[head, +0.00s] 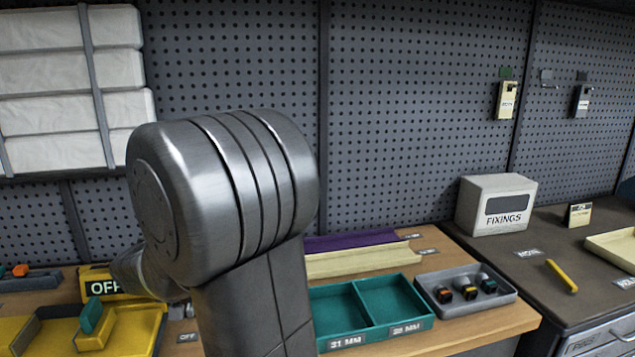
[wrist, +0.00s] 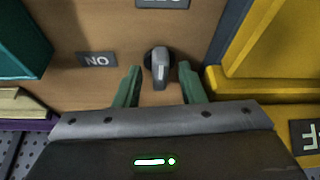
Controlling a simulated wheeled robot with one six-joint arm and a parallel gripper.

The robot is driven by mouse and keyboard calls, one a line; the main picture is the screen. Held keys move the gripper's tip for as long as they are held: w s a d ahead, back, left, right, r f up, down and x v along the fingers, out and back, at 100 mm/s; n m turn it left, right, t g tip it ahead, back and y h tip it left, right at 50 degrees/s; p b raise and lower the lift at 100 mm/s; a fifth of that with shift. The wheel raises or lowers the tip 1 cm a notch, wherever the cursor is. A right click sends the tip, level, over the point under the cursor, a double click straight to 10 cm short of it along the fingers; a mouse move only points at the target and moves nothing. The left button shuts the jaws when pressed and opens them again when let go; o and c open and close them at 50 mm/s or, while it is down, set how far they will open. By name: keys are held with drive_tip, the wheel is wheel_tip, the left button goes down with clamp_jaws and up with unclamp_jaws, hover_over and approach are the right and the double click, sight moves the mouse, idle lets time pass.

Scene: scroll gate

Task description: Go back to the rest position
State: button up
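My gripper (wrist: 160,78) shows in the wrist view with its two green fingers apart and nothing held between them. A small grey lever or knob (wrist: 160,66) stands on the wooden bench just beyond and between the fingertips, with a visible gap on each side. In the head view my own grey arm fills the middle, and the gripper and the knob are hidden behind it.
A teal two-part tray (head: 390,339), a grey tray of small parts (head: 507,297) and yellow bins (head: 133,336) crowd the bench. A yellow OFF block (head: 97,271) stands at left. A FIXINGS box (head: 466,207) is at right. Pegboard (head: 420,100) closes the back.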

drive_tip(key=p+v, duration=0.1)
drive_tip(key=v, duration=1.3)
drive_tip(key=b+x, duration=0.1)
drive_tip(key=x, duration=1.2)
drive_tip(key=shift+w+f, duration=0.1)
drive_tip(key=shift+f, duration=0.15)
drive_tip(key=shift+w+f, duration=0.1)
drive_tip(key=shift+w, duration=0.05)
drive_tip(key=shift+n+p, duration=0.3)
drive_tip(key=shift+p, duration=0.1)
drive_tip(key=shift+n, duration=0.3)
drive_tip(key=shift+n+g+y+p, duration=0.4)
drive_tip(key=shift+n+y+p, duration=0.35)
drive_tip(key=shift+n, duration=0.65)
drive_tip(key=shift+d+n+g+y, duration=0.1)
drive_tip(key=shift+n+g+y, duration=0.2)
drive_tip(key=shift+n, duration=1)
